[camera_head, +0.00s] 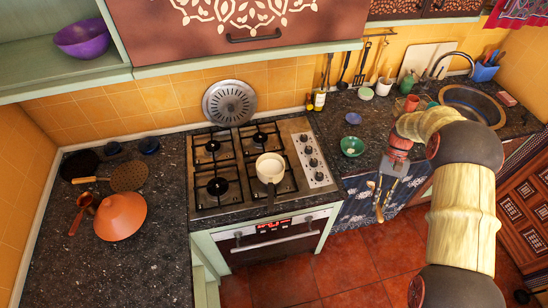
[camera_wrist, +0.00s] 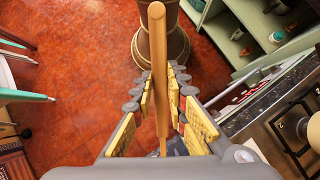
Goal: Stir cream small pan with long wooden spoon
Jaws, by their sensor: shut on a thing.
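The cream small pan (camera_head: 270,162) sits upright on the front right burner of the hob, its handle toward the front edge. Part of it also shows at the right edge of the wrist view (camera_wrist: 313,130). My gripper (camera_head: 382,195) is right of the hob, in front of the counter, pointing down. In the wrist view my gripper (camera_wrist: 162,92) is shut on the long wooden spoon (camera_wrist: 157,45), whose shaft runs between the fingers. The spoon is apart from the pan. In the head view the spoon is too small to tell clearly from the fingers.
The gas hob (camera_head: 230,160) has several burners, the others empty. An orange tagine (camera_head: 120,216) and a wooden spoon rest (camera_head: 84,208) are on the left counter. A green bowl (camera_head: 352,146) stands right of the hob. The floor (camera_head: 350,262) before the oven is clear.

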